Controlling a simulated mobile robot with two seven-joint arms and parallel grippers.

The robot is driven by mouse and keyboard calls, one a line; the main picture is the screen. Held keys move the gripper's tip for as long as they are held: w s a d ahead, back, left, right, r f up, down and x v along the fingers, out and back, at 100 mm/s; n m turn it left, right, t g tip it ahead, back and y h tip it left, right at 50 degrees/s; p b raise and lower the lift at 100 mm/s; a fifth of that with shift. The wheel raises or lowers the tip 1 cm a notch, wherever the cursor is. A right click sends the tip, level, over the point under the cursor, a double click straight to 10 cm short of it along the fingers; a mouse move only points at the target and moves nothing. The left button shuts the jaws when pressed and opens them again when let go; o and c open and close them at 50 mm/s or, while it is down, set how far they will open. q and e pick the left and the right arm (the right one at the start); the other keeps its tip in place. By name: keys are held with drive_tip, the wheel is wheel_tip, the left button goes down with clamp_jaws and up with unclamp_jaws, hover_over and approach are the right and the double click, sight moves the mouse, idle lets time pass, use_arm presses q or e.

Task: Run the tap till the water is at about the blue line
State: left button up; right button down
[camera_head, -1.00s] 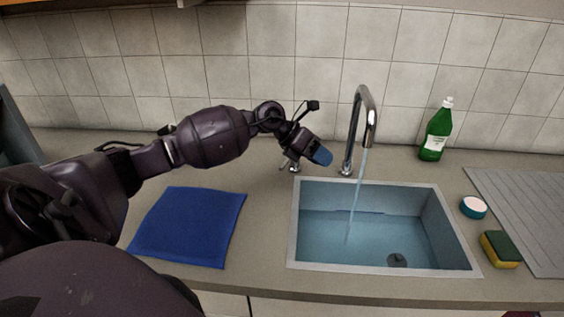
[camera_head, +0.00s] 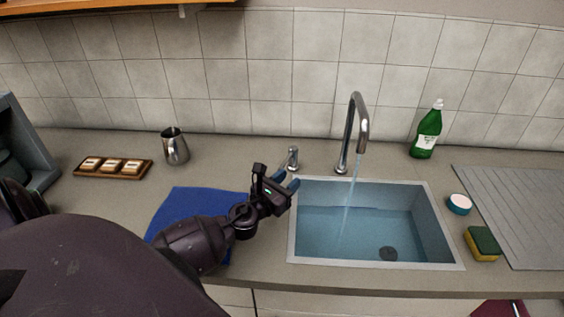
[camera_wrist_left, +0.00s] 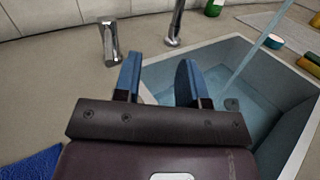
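The tap (camera_head: 348,130) stands behind the sink, and a stream of water (camera_head: 349,190) falls from its spout. The stream also shows in the left wrist view (camera_wrist_left: 245,55). The sink (camera_head: 291,235) holds bluish water (camera_head: 335,235) part way up its walls. A thin darker blue line (camera_head: 370,208) shows on the back wall close to the water's edge; their exact gap is unclear. The tap's lever (camera_head: 293,158) stands left of the spout. My left gripper (camera_head: 286,181) is open and empty, in front of the lever and apart from it. My right gripper is out of view.
A blue cloth (camera_head: 185,207) lies left of the sink, partly under my left arm. A metal jug (camera_head: 175,148) and a wooden tray (camera_head: 82,174) stand further left. A green bottle (camera_head: 427,130), white-and-teal tub (camera_head: 459,204), sponge (camera_head: 482,243) and drainboard (camera_head: 510,215) are right.

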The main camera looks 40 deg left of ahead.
sight(283, 165)
use_arm(q)
drive_tip(key=s+a+y, duration=0.1)
drive_tip(key=s+a+f+n+y, duration=0.1)
drive_tip(key=y, duration=0.1)
drive_tip(key=s+g+y, duration=0.1)
drive_tip(key=s, duration=0.1)
drive_tip(key=shift+a+f+y+p, duration=0.3)
drive_tip(key=shift+a+f+p, duration=0.05)
drive_tip(key=shift+a+f, duration=0.05)
drive_tip(key=shift+s+a+f+n, duration=0.1)
drive_tip(key=shift+s+a+n, duration=0.05)
drive_tip(key=shift+s+n, duration=0.15)
drive_tip(key=shift+w+a+y, duration=0.1)
drive_tip(key=shift+w+y, duration=0.05)
drive_tip(key=shift+y, duration=0.15)
drive_tip(key=x, duration=1)
drive_tip(key=shift+w+a+f, duration=0.1)
drive_tip(key=shift+w+f, duration=0.1)
drive_tip(key=shift+w, duration=0.05)
drive_tip(key=shift+c, duration=0.5)
clamp_jaws()
